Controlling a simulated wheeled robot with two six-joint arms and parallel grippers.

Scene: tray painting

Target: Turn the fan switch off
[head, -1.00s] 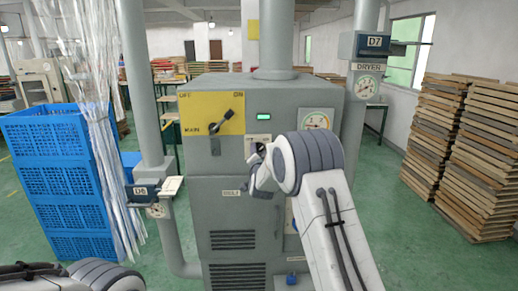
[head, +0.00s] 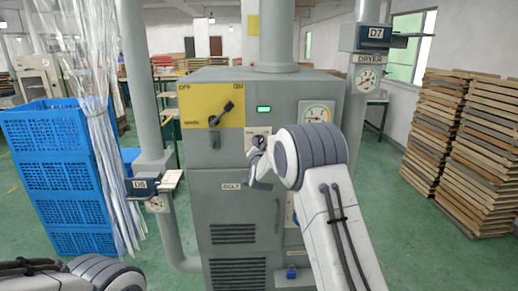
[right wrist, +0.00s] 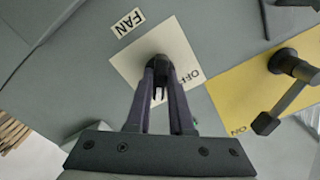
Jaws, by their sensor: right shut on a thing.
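The fan switch (right wrist: 158,63) is a dark knob on a cream plate (right wrist: 131,67) marked OFF at one side, beside a FAN label (right wrist: 128,22). In the right wrist view my right gripper (right wrist: 161,88) is shut on the switch, its two dark fingers hiding much of it. Which way the switch points cannot be made out. In the head view my right gripper (head: 258,158) is at the grey machine (head: 215,166), just below the plate (head: 258,131). My left gripper is out of view; only part of my left arm shows at the lower left.
A yellow panel (head: 195,110) left of the fan plate carries the main switch (head: 221,113), its handle towards ON. A dial (head: 317,114) sits to the right. Blue crates (head: 60,170) stand left, stacked wooden trays (head: 485,150) right.

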